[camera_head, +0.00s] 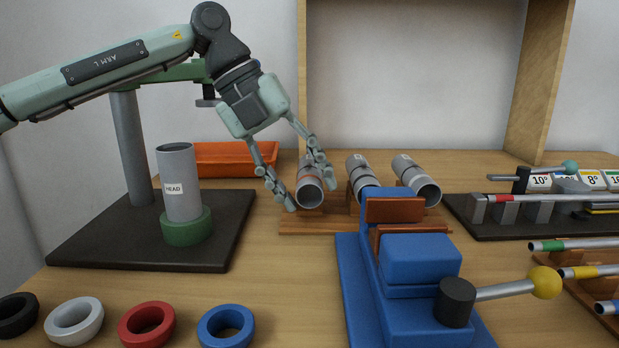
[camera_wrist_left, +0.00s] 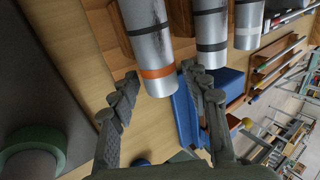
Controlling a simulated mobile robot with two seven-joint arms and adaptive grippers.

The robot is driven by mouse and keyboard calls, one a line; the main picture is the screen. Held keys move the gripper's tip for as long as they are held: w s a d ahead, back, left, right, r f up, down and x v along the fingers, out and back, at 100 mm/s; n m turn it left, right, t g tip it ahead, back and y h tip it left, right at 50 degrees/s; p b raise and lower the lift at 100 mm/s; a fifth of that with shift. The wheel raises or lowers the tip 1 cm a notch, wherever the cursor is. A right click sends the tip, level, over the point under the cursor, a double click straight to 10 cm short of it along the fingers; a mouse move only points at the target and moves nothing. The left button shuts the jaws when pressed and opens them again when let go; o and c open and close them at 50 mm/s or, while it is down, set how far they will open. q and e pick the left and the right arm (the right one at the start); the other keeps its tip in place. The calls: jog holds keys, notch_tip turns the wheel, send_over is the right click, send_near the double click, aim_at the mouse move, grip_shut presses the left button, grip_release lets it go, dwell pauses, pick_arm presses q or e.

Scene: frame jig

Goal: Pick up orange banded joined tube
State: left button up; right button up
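The orange banded joined tube (camera_head: 309,187) is a grey tube with an orange band near its front end. It rests on a wooden rack (camera_head: 330,222), leftmost of three tubes. In the left wrist view the tube (camera_wrist_left: 147,40) shows a dark band farther up and the orange band near its end. My left gripper (camera_head: 307,187) is open, its fingers on either side of the tube's front end in the head view. In the left wrist view the fingertips (camera_wrist_left: 161,78) are spread around the tube's end, with visible gaps. My right gripper is not in view.
Two more tubes (camera_head: 361,174) (camera_head: 417,180) lie to the right on the rack. A blue clamp fixture (camera_head: 420,262) stands in front. A press stand with a dark base (camera_head: 110,245) holds an upright tube labelled HEAD (camera_head: 180,185). Several rings lie at front left.

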pick_arm(q)
grip_shut()
